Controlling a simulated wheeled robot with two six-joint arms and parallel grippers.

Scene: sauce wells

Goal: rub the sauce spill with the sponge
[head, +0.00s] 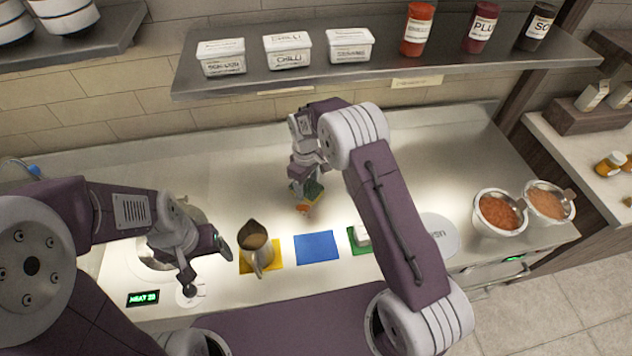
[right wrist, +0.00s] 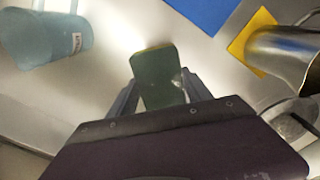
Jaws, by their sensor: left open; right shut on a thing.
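The sponge (head: 315,191), green with a yellow layer, is held in my right gripper (head: 304,184) over the back middle of the counter. In the right wrist view the sponge (right wrist: 158,77) shows its green face between the two fingers. A small orange-red patch (head: 302,209), which looks like the sauce spill, shows just below the sponge in the head view. Part of it may be hidden by the sponge, and I cannot tell whether they touch. My left gripper (head: 206,264) is open and empty at the front left, beside the jug.
A metal jug (head: 256,243) stands on a yellow mat (head: 275,262). A blue mat (head: 317,248) is bare. Two bowls of red-orange food (head: 499,211) stand at right. A shelf (head: 400,72) overhangs the back.

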